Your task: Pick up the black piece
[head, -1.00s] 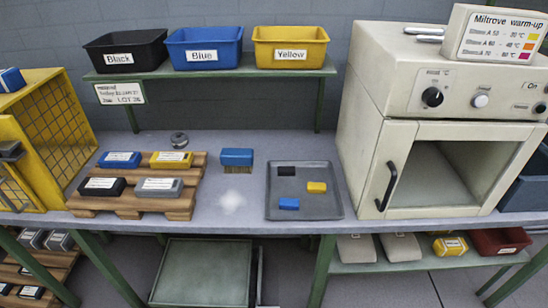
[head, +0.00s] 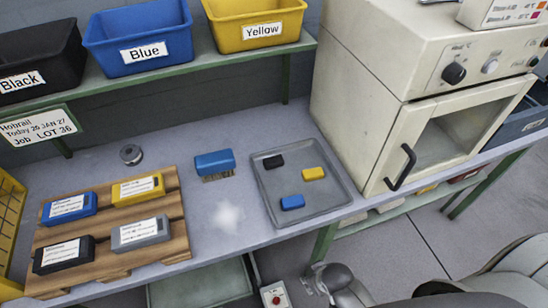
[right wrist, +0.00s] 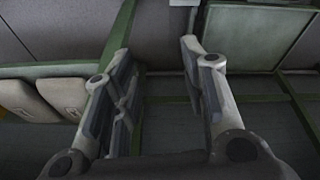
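The small black piece (head: 274,161) lies in the upper left of the grey tray (head: 333,206) on the bench in the head view. A yellow piece (head: 313,174) and a blue piece (head: 292,202) lie in the same tray, apart from it. My right gripper (head: 326,272) is at the bottom of the head view, in front of the bench edge and away from the tray. In the right wrist view my right gripper (right wrist: 158,62) is open, with nothing between its fingers. My left gripper is not in view.
The beige oven (head: 385,80) stands right of the tray. A blue brush (head: 214,163) lies left of it, and a wooden pallet (head: 100,220) holds labelled blocks. Black (head: 40,60), blue (head: 138,38) and yellow (head: 255,22) bins stand on the shelf above.

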